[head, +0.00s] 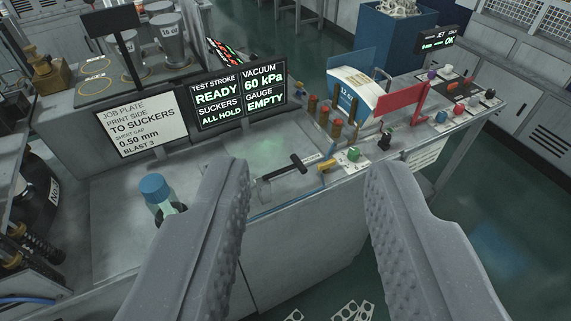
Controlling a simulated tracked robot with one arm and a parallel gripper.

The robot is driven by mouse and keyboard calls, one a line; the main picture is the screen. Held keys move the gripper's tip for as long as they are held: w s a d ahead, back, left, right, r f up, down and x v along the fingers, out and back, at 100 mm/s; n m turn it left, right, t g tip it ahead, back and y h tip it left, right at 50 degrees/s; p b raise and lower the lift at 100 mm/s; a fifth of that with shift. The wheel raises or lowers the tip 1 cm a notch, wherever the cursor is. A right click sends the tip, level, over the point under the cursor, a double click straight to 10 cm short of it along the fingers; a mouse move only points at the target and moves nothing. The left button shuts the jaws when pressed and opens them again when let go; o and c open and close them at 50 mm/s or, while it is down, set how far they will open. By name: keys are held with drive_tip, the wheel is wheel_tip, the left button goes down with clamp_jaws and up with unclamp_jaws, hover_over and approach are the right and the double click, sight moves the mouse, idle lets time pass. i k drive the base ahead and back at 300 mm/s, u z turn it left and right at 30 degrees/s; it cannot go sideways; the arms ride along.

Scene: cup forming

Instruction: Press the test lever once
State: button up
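My gripper (310,172) is open and empty, its two grey ribbed fingers wide apart at the bottom of the view. Between and beyond the fingertips, a lever with a black T-shaped handle (291,167) lies over the grey bench top, near its front edge. A small label sits beside the handle, too small to read. I cannot tell for certain that this is the test lever. A display (239,95) behind it reads "TEST STROKE READY", "SUCKERS ALL HOLD", "VACUUM 60 kPa" and "GAUGE EMPTY".
A blue-capped bottle (156,194) stands left of the left finger, partly hidden. A job plate sign (142,120) is behind it. Brown-topped posts (336,128), a green button (354,155), a dial gauge (353,92) and a red bracket (400,97) stand to the right.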

sight(297, 163)
drive_tip(key=u, duration=0.1)
drive_tip(key=i, duration=1)
drive_tip(key=z, duration=0.1)
